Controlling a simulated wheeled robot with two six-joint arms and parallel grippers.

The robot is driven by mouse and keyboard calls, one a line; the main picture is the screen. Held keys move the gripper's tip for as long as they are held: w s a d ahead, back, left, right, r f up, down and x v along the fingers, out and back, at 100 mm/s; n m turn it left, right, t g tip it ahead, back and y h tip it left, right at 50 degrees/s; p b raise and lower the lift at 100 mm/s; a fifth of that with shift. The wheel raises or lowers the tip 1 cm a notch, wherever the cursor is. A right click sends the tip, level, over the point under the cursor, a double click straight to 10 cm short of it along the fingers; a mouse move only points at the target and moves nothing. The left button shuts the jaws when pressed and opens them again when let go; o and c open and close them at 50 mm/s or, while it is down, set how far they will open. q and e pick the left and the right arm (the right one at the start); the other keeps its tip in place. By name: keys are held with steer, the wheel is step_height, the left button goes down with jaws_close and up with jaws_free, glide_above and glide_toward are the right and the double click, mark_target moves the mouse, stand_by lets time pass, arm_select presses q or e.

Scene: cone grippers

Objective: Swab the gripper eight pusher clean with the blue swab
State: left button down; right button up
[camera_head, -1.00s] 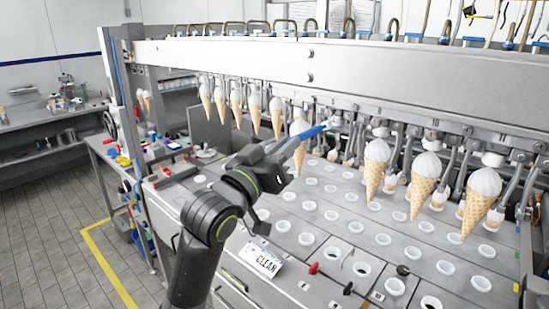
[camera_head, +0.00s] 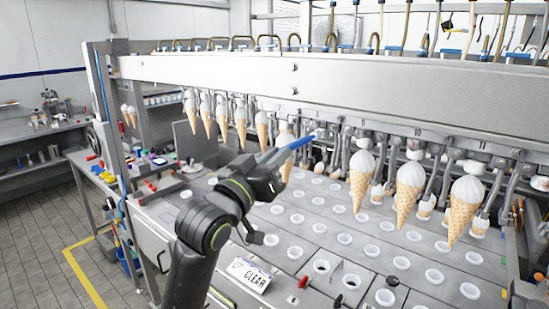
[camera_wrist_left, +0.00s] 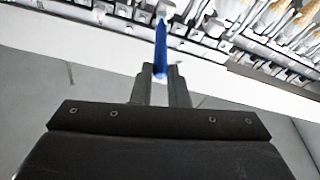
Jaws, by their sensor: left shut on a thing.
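My left gripper (camera_head: 280,163) is shut on the blue swab (camera_head: 298,143). The swab points up and to the right, toward the row of metal grippers (camera_head: 345,140) under the machine's beam. In the left wrist view the blue swab (camera_wrist_left: 160,50) stands between my two fingers (camera_wrist_left: 160,88), its pale tip (camera_wrist_left: 165,10) at the top edge near the metal parts. I cannot tell whether the tip touches a pusher. The label of gripper eight is not readable. My right gripper is not in view.
Ice-cream cones hang left (camera_head: 205,115) and right (camera_head: 409,185) of the swab; one (camera_head: 285,140) is partly behind my arm. Below lies a deck with white cup rings (camera_head: 344,238) and a CLEAN sign (camera_head: 250,274). A side bench (camera_head: 100,180) stands left.

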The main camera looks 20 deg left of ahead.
arm_select(q)
steer(key=shift+w+d, duration=0.3)
steer(key=shift+w, duration=0.45)
steer(key=shift+a, duration=0.1)
